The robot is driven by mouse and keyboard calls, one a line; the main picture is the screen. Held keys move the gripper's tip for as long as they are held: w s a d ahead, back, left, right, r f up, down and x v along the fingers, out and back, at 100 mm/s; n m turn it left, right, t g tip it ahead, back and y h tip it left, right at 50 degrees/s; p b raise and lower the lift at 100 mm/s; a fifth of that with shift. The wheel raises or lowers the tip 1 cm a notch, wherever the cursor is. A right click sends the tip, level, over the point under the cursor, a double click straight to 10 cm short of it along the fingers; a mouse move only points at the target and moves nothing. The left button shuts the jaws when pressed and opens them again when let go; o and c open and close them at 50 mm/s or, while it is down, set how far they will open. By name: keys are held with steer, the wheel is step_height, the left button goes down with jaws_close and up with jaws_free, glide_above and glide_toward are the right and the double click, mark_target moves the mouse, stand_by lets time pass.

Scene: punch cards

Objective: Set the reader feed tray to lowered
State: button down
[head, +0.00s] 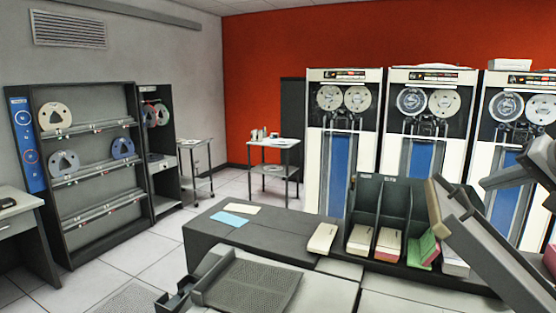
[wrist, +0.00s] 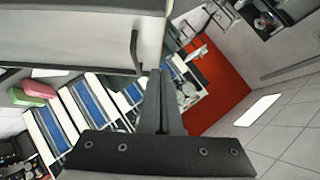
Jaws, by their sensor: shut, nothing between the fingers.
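A dark grey tilted slab (head: 482,255) slopes down to the right at the right of the head view. It may be the reader feed tray, but I cannot tell for sure. A tan block (head: 440,203) is at its upper end. A ribbed flat tray (head: 250,283) sits low at the front left. My gripper (wrist: 155,75) is shut and empty in the wrist view. Its fingertips are close to a pale panel (wrist: 70,38) with a thin dark bar (wrist: 135,52); contact is unclear. I cannot make out the fingertips in the head view.
A dark card rack (head: 372,205) with several card decks stands at centre right. Blue (head: 229,218) and cream (head: 243,208) cards lie on a dark counter (head: 255,240). White tape cabinets (head: 343,90) line the back. Clear floor (head: 145,252) lies to the left.

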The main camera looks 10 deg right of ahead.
mark_target(441, 205)
steer(key=x, duration=0.6)
steer(key=shift+p, duration=0.4)
steer(key=a+f, duration=0.1)
steer(key=w+a+f, duration=0.1)
steer(key=f, duration=0.1)
steer(key=shift+w+a, duration=0.1)
steer(key=shift+w, duration=0.05)
steer(key=shift+f, duration=0.15)
